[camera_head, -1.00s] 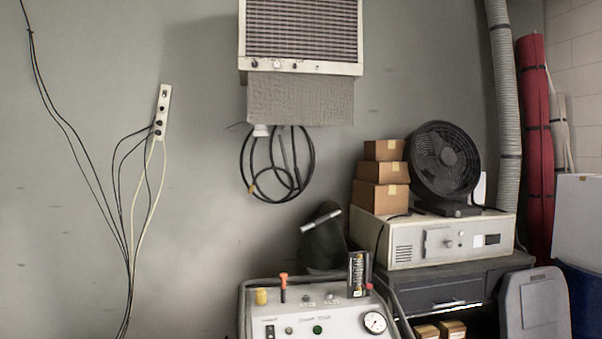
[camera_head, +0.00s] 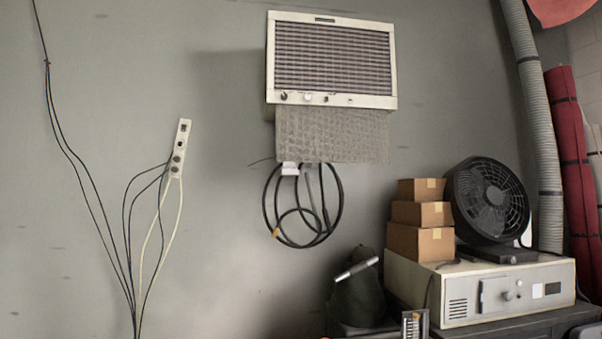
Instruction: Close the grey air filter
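A wall-mounted air unit with a white frame and a dark slatted grille (camera_head: 332,57) is at the upper middle of the head view. The grey air filter (camera_head: 331,134) is a textured grey panel that sticks out below the unit's lower edge, against the wall. Its upper part is hidden behind the white frame, if it extends there. Neither of my grippers is in view.
A coiled black cable (camera_head: 302,206) hangs below the filter. A power strip (camera_head: 179,148) with cables is on the left wall. Stacked cardboard boxes (camera_head: 421,218) and a black fan (camera_head: 488,200) stand on a beige device (camera_head: 500,290). The wall around the unit is mostly clear.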

